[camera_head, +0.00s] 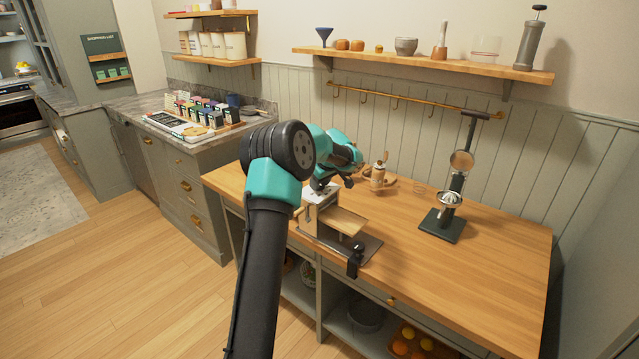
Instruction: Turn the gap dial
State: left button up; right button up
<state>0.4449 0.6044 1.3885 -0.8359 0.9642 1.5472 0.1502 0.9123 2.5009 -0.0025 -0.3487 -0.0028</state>
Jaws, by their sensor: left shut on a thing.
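A small metal and wood machine (349,221) stands on the wooden worktop near its front left edge. It has an upright boxy body, a light wooden shelf in front and a dark base plate. My left gripper (325,187) is at the top of the machine's body, pointing down, and is shut on the gap dial there. The dial itself is hidden by the fingers and too small to make out. My right gripper is not in view.
On the wooden worktop (480,262), a hand press (446,212) stands to the right and a small wooden item (378,174) behind the gripper. A black clamp-like part (355,262) sits at the machine's front. The worktop's right side is clear. A wall shelf (420,62) hangs above.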

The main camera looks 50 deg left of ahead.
pick_arm(q)
jog(key=shift+n+g, duration=0.3)
jog(key=shift+n, duration=0.6)
jog(key=o, duration=0.9)
jog(key=shift+r, duration=0.1)
jog(key=v, duration=1.7)
jog(key=shift+w+d+r, duration=0.1)
jog(key=shift+w, duration=0.05)
